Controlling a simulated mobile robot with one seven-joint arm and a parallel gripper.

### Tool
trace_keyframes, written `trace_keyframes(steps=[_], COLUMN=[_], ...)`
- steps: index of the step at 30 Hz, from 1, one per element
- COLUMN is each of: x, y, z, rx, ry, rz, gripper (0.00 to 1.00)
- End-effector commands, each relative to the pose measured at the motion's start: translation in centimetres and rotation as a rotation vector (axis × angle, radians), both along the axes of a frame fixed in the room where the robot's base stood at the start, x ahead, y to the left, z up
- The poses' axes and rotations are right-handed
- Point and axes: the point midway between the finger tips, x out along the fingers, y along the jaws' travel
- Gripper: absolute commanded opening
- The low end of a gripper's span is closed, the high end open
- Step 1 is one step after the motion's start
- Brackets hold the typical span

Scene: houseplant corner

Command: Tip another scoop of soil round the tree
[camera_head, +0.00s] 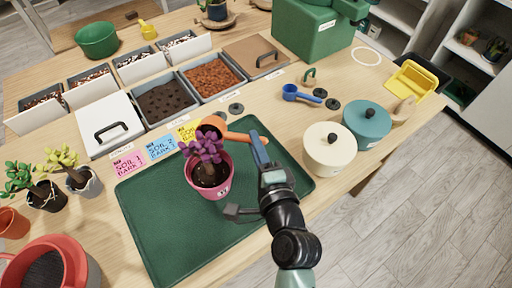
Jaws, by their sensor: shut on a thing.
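A small tree with purple leaves (203,146) stands in a pink pot (211,189) on the green mat (165,235). Dark soil (212,176) shows inside the pot around the trunk. My gripper (258,139) is shut on the handle of an orange scoop (237,136), just right of and beyond the tree. The scoop's bowl is at the left end, behind the purple leaves in this view. Its inside looks dark brown; I cannot tell how much soil it holds. The leaves partly hide its lower edge.
Bins of dark soil (165,102) and reddish bark (211,79) stand behind the mat, near coloured label cards (161,146). A cream lidded pot (329,148), a teal lidded pot (367,123) and a blue scoop (301,94) stand to the right. The mat's front is clear.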

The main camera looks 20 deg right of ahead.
Motion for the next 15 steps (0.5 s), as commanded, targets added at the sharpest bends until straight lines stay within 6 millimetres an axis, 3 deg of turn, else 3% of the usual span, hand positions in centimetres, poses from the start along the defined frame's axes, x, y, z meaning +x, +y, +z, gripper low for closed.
trace_keyframes(steps=[15], x=[-0.20], y=[0.10], z=[-0.58], rx=[-0.036], ry=[-0.079], rz=[-0.001], gripper=[0.00])
